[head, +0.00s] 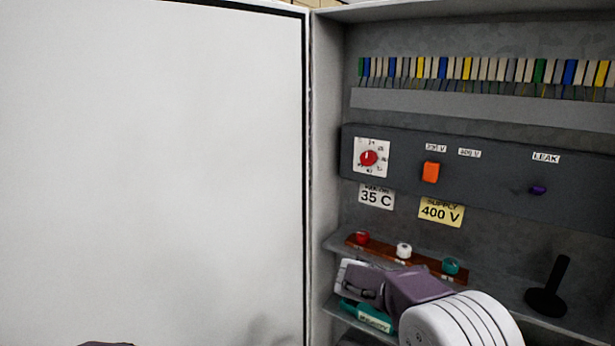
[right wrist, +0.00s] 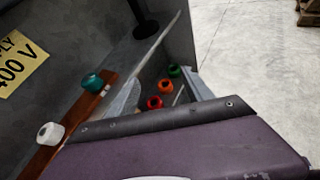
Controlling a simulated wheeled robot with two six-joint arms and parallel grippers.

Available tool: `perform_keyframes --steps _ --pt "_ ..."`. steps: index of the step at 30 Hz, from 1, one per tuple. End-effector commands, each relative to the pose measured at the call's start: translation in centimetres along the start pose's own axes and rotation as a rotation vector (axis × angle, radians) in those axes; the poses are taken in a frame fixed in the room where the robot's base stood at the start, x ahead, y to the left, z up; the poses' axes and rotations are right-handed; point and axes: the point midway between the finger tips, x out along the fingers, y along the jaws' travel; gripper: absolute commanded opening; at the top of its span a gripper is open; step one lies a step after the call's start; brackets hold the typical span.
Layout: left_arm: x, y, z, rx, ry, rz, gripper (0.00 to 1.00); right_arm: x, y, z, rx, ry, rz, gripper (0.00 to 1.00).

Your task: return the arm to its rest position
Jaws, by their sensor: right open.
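My right arm comes in from the lower right of the head view, with a white ribbed link and a purple wrist. Its gripper (head: 357,281) is in front of the cabinet's shelves, just below the brown rack (head: 420,262). In the right wrist view the purple wrist housing fills the bottom, and grey finger parts of the gripper (right wrist: 163,92) show apart beyond it. The gripper is open, and I see nothing held in it. A dark sliver at the bottom left of the head view may be my left arm; my left gripper does not show.
The rack carries red (head: 362,238), white (head: 404,250) and teal (head: 451,267) knobs. A teal labelled item (head: 372,318) sits below. A black upright handle (head: 549,288) stands right. A control panel (head: 500,165) is above; a white door (head: 150,170) fills the left. Open floor (right wrist: 265,80) lies beyond.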

Motion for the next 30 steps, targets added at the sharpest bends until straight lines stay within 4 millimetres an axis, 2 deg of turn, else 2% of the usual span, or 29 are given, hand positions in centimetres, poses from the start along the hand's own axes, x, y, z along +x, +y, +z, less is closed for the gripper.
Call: perform_keyframes --steps 1,2,3,4,6,9,12,15,30 --pt "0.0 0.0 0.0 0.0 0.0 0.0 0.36 1.7 -3.6 -0.9 0.068 0.112 -0.078 0.59" --pt "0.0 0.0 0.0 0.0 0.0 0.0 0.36 2.4 -5.9 -2.1 0.125 0.195 -0.131 0.59" --pt "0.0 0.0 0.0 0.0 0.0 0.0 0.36 2.8 -9.1 -4.1 0.22 0.31 -0.21 0.59" --pt "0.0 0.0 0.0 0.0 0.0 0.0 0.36 2.7 -11.4 -5.8 0.303 0.394 -0.273 0.59" --pt "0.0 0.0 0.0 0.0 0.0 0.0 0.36 1.3 -15.9 -10.0 0.524 0.573 -0.43 0.59" --pt "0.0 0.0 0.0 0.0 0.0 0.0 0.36 -2.2 -19.8 -15.6 0.872 0.754 -0.668 0.59" --pt "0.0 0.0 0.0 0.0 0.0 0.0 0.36 -4.6 -20.8 -19.4 1.177 0.819 -0.869 0.59" --pt "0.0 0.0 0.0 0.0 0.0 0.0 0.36 -5.2 -18.4 -20.0 1.382 0.856 -0.925 0.59" --pt "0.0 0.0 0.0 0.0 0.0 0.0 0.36 -5.2 -18.1 -20.0 1.415 0.849 -0.934 0.59"
